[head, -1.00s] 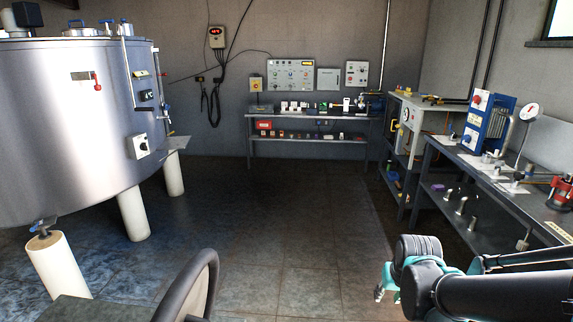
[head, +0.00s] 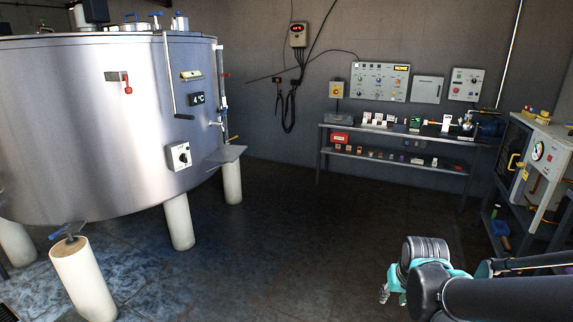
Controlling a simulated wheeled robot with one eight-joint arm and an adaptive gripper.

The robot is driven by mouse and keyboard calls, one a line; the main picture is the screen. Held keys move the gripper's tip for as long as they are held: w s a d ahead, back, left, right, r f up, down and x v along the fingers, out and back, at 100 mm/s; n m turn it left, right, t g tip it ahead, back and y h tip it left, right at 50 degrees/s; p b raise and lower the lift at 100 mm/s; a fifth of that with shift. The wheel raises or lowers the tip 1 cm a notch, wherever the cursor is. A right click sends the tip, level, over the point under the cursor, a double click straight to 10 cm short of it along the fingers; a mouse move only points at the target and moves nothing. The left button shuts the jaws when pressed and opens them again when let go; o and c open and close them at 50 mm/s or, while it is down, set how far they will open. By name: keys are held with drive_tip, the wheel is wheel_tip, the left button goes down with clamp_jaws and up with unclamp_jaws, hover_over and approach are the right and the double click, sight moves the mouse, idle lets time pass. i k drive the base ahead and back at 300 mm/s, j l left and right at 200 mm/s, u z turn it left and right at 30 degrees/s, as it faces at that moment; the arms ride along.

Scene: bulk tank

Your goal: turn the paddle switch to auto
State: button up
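A large round steel tank (head: 90,140) fills the left of the head view. A white switch box with a dark knob (head: 180,156) is mounted low on its side, facing me; this may be the paddle switch. The knob's setting and any lettering are too small to read. My gripper (head: 385,294) is at the lower right, teal and partly hidden behind my dark arm. It is over open floor, well apart from the switch box and the tank. Its fingers are too small and covered to show whether they are open.
Another bench (head: 520,205) is at right. The floor between is clear.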

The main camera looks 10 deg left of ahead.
sight(183, 159)
drive_tip(key=i+l+u, duration=0.25)
drive_tip(key=u, duration=0.2)
drive_tip(key=i+l+u, duration=0.7)
drive_tip(key=l+u, duration=0.2)
drive_tip(key=i+l+u, duration=0.15)
drive_tip(key=l+u, duration=0.3)
drive_tip(key=i+l+u, duration=0.15)
drive_tip(key=l+u, duration=0.15)
drive_tip(key=l, duration=0.15)
drive_tip(key=i+j+u, duration=0.2)
drive_tip(key=u, duration=0.15)
drive_tip(key=i, duration=0.05)
